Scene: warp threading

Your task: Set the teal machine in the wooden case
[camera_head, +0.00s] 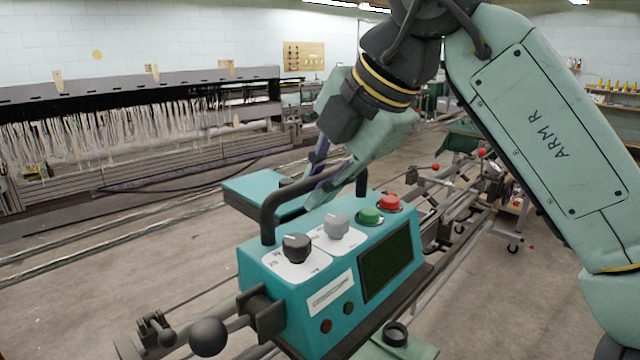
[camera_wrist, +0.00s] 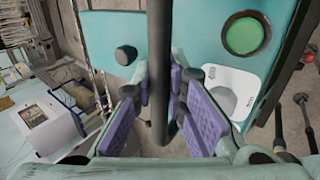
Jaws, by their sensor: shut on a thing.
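The teal machine (camera_head: 310,275) is large in the front middle of the head view, upright, with a screen, dark and grey knobs, green and red buttons and a dark arched handle (camera_head: 268,215). My gripper (camera_head: 335,182) comes down on it from above. In the wrist view its purple-padded fingers (camera_wrist: 166,92) are shut around the dark handle bar (camera_wrist: 160,50), with the machine's teal top (camera_wrist: 200,45) beyond. The machine's underside is hidden, so I cannot tell whether it touches a support. I cannot make out a wooden case in either view.
A flat teal surface (camera_head: 262,190) lies behind the machine. Metal rails (camera_head: 150,238) run across the floor. A long loom frame with hanging white threads (camera_head: 110,135) stands along the left. Metal stands with red knobs (camera_head: 460,185) are at the right. Open floor (camera_head: 60,285) shows at the left.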

